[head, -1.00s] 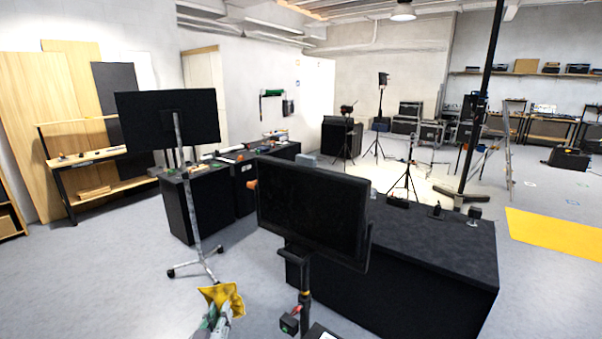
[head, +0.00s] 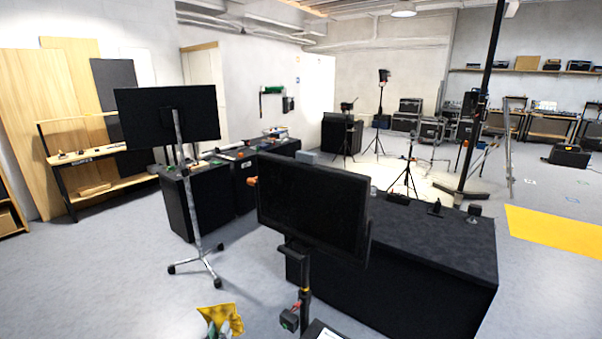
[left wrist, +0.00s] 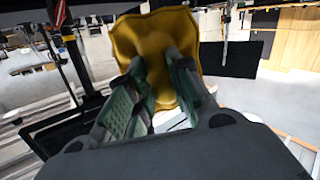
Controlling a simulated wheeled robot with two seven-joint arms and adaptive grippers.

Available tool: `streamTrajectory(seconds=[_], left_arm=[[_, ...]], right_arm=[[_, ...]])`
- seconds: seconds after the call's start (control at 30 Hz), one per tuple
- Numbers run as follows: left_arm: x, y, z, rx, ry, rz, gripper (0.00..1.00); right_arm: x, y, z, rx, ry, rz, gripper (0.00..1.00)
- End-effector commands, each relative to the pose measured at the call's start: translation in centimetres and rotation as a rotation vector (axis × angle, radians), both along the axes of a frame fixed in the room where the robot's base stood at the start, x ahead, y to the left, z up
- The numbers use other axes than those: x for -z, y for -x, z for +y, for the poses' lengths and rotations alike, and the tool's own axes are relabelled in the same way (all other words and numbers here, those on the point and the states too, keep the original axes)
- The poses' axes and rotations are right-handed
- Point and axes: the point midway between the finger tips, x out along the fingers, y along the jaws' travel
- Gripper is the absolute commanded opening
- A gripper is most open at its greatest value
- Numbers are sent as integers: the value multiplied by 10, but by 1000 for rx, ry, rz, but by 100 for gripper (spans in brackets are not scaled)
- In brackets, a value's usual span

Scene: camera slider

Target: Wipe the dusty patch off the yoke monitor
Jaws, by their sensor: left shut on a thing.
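The yoke monitor (head: 312,209) is a black screen held in a yoke on a dark stand, at the centre of the head view. Its face looks dark, and I cannot make out a dusty patch on it. My left gripper (left wrist: 155,95) is shut on a yellow cloth (left wrist: 157,45), which spreads out beyond the fingertips in the left wrist view. In the head view the yellow cloth (head: 222,318) shows at the bottom edge, below and left of the monitor and apart from it. The left gripper there is mostly cut off. My right gripper is not in view.
A second black screen (head: 168,115) stands on a wheeled pole at the left. A black-covered table (head: 430,245) is right behind the yoke monitor. Dark cabinets (head: 195,205) stand behind to the left. The floor (head: 110,270) at the front left is clear.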

Motion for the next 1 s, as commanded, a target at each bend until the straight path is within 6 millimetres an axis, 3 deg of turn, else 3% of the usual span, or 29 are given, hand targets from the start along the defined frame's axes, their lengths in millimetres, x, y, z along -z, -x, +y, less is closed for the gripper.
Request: streamTrajectory(seconds=[0.23, 1.0], left_arm=[[20, 18, 0, 0, 0, 1, 0], [26, 20, 0, 0, 0, 0, 0]], right_arm=[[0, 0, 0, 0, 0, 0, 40], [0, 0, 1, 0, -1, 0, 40]])
